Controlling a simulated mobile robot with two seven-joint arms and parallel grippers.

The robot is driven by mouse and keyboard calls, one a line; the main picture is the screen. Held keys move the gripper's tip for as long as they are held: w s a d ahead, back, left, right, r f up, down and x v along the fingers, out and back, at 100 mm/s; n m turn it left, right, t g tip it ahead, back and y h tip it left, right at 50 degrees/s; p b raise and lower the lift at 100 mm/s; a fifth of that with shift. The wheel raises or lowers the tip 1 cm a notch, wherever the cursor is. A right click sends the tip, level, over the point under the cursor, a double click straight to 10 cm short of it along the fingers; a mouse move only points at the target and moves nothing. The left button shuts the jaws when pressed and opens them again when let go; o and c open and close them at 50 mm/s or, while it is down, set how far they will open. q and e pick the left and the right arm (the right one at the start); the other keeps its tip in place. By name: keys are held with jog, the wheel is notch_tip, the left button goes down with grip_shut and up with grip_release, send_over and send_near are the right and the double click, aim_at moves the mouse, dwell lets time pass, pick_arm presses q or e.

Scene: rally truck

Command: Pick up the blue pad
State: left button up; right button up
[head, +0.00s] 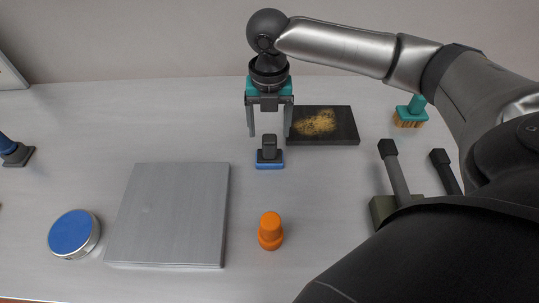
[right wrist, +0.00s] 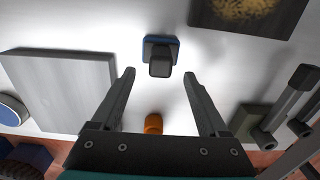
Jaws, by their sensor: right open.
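The blue pad (head: 269,164) is a small flat block with a dark grey upright handle (head: 269,147). It lies on the light table in the middle of the head view. In the right wrist view the pad (right wrist: 160,40) shows at the top centre, beyond the fingertips, with its handle toward the camera. My right gripper (head: 269,135) is open and empty, pointing down above and just behind the handle. Its two fingers also show spread apart in the right wrist view (right wrist: 160,75). They do not appear to touch the pad.
A dark board with a yellowish patch (head: 345,138) lies right beside the pad. A teal brush (head: 411,112) and dark-handled tools (head: 395,170) are at the right.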

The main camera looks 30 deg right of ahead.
aim_at(269, 137)
jog(key=f, duration=0.2)
jog(key=f+b, duration=0.1)
jog(key=f, duration=0.2)
jog(key=shift+w+d+f, duration=0.1)
jog(key=shift+w+d, duration=0.1)
grip_shut()
dwell(0.4)
dwell(0.8)
